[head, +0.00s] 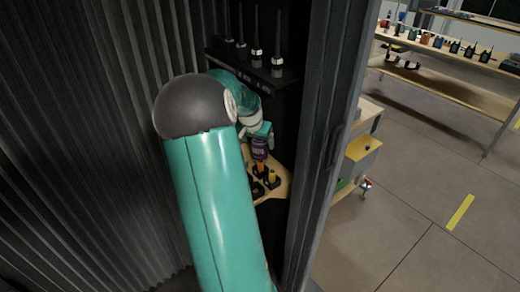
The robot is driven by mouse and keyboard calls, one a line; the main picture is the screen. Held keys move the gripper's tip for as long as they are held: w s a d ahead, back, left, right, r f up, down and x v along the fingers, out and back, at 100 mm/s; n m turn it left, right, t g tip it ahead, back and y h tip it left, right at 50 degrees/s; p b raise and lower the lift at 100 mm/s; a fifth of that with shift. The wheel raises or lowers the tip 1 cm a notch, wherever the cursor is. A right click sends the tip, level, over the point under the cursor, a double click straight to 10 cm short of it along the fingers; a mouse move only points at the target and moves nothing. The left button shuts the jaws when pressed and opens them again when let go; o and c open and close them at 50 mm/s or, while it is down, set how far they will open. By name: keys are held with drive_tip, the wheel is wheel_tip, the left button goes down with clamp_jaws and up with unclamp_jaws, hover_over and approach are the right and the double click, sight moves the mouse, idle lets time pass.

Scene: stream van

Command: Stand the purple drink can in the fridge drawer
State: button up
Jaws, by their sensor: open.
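The purple can (259,148) shows in the head view, upright and just below my gripper, above a light wooden board. Its base is partly hidden behind an orange-topped object. My gripper (262,131) is at the can's top; the fingers are small and partly hidden by my own arm, which fills the middle of the picture. My gripper is open. I cannot tell whether its fingers touch the can. I cannot make out the fridge drawer in this view.
The wooden board (279,191) carries small dark and orange items. A dark shelf (272,82) behind holds several upright antenna-like devices. A grey door frame (322,150) stands close on the right. A yellow box (362,147) and a workbench (450,88) are beyond it, with open floor.

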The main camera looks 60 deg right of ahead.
drive_tip(key=x, duration=0.5)
drive_tip(key=shift+a, duration=0.1)
drive_tip(key=shift+c, duration=0.4)
drive_tip(key=c, duration=1.1)
drive_tip(key=shift+c, duration=1.1)
drive_tip(key=shift+r, duration=0.1)
